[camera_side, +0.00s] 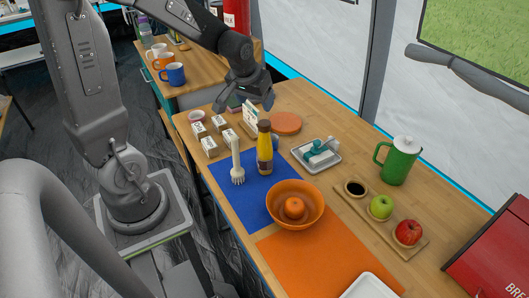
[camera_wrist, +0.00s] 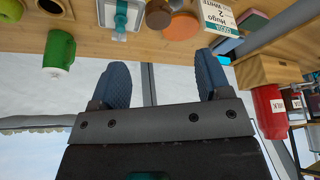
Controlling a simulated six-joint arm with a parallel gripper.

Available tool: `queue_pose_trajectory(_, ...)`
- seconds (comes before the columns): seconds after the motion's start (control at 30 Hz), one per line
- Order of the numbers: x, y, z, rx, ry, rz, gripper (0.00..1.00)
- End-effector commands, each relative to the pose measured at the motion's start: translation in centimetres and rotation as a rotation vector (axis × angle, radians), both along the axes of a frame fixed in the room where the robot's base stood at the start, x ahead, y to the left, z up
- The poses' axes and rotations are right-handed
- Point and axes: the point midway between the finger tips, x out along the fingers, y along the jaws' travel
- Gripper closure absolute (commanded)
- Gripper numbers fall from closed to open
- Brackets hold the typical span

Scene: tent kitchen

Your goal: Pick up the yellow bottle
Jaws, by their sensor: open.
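The yellow bottle (camera_side: 265,155) with a brown cap stands upright on the table, at the far right part of the blue mat (camera_side: 262,200). A white brush (camera_side: 237,165) stands just left of it. My gripper (camera_side: 258,103) is above the back of the table, behind the bottle and apart from it. In the wrist view my gripper (camera_wrist: 162,75) is open, with nothing between its two blue-grey fingers. A brown round thing (camera_wrist: 158,14) at the top of that view may be the bottle's cap; I cannot tell for sure.
A white labelled box (camera_side: 250,113) stands close below my gripper, with several small boxes (camera_side: 209,147) to its left. An orange disc (camera_side: 286,122) and a tray (camera_side: 307,160) lie right of the bottle. An orange bowl (camera_side: 312,210) and green pot (camera_side: 399,160) are nearer.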

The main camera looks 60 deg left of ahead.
Motion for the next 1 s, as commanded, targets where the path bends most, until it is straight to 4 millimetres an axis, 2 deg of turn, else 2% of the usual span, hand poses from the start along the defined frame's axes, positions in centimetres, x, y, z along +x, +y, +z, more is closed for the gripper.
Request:
queue_pose_trajectory(0.4,2.2,1.3,-6.4,-0.002,0.004,0.002,0.29)
queue_pose_trajectory(0.67,2.8,1.5,-8.1,-0.001,0.001,0.001,0.29)
queue_pose_trajectory(1.0,3.8,1.9,-12.3,-0.002,0.002,0.001,0.29)
